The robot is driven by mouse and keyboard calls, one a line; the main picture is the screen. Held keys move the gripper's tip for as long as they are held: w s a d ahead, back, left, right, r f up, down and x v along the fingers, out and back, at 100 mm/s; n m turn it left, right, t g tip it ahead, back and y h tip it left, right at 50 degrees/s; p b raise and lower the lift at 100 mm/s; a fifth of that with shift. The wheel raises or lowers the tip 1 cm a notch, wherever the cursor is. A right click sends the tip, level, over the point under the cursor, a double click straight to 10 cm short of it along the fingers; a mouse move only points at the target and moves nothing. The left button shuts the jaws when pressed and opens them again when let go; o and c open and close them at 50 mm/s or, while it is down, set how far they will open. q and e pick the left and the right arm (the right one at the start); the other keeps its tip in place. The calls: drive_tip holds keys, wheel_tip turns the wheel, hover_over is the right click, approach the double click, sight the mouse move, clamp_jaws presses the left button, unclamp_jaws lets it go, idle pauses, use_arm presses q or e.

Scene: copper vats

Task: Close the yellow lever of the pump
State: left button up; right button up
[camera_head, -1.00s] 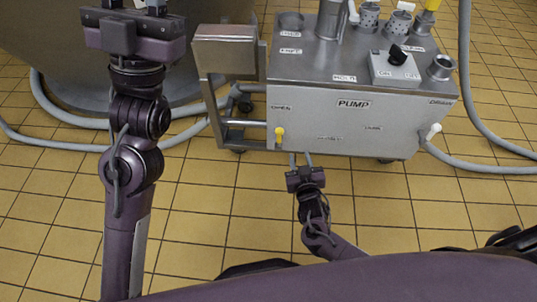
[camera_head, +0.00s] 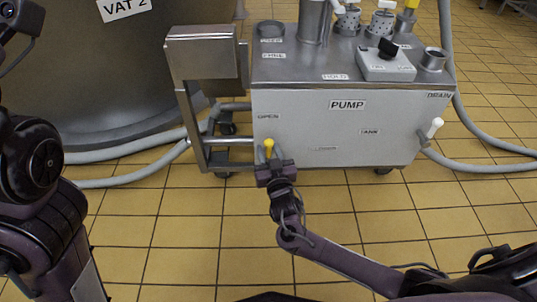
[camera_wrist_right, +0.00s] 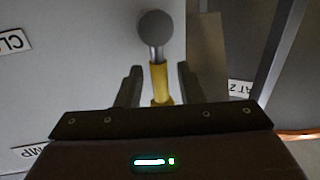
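The pump (camera_head: 345,135) is a grey metal box on wheels in the head view. Its yellow lever (camera_head: 268,146) is at the lower left of the front face, below the label OPEN (camera_head: 268,116). My right gripper (camera_head: 269,157) is at the lever from below. In the right wrist view, the yellow lever (camera_wrist_right: 160,82) lies between the two spread fingers of my right gripper (camera_wrist_right: 158,78), with visible gaps on both sides. A grey ball joint (camera_wrist_right: 155,26) is at its far end. My left arm is at the left edge; its fingers are out of frame.
A metal box on a frame (camera_head: 203,55) stands left of the pump. A large vat (camera_head: 100,80) is behind it. The tiled floor (camera_head: 200,240) in front is clear.

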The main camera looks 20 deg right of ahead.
drive_tip(key=shift+w, duration=0.3)
clamp_jaws()
drive_tip(key=shift+d, duration=0.15)
